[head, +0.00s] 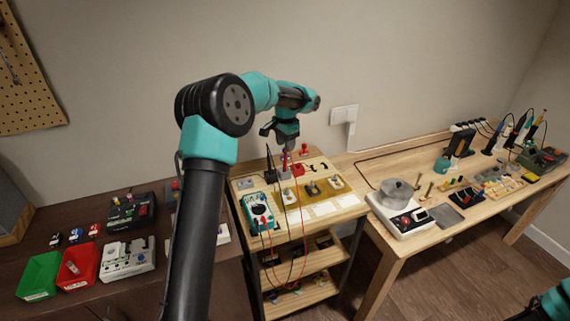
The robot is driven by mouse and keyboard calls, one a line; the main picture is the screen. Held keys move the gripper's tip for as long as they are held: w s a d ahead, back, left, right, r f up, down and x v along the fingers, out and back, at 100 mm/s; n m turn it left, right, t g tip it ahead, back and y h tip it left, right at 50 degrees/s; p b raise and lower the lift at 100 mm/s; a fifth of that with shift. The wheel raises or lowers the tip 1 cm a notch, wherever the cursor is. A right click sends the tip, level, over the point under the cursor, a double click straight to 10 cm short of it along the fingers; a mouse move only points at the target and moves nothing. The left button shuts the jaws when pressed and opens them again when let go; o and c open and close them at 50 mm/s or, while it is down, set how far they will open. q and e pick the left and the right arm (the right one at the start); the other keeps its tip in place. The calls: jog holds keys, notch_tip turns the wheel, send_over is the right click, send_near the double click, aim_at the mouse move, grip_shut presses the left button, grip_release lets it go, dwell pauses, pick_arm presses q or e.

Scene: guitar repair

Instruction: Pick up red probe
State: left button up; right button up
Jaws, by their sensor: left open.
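The red probe (285,160) stands about upright on the wooden cart, near its back edge, small in the view. A black probe (268,158) stands to its left. Thin red and black leads run from the teal multimeter (260,212) at the cart's front left. My left gripper (282,146) is open and points down just above the red probe. I cannot tell whether its fingers reach around the probe's top. Part of my right arm shows in the bottom right corner; its gripper is out of view.
The cart top (352,202) also holds small red and metal parts and a yellowish mat. A dark bench with a green bin (40,277) and a red bin (77,268) is at left. A wooden bench with a scale (400,217) and tools is at right.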

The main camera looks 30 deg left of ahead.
aim_at(285, 162)
pick_arm(q)
jog(key=shift+w+a+f, duration=0.1)
jog(key=shift+w+f, duration=0.05)
jog(key=shift+f, duration=1.15)
jog(key=shift+w+f, duration=0.1)
jog(key=shift+f, duration=1.2)
grip_shut()
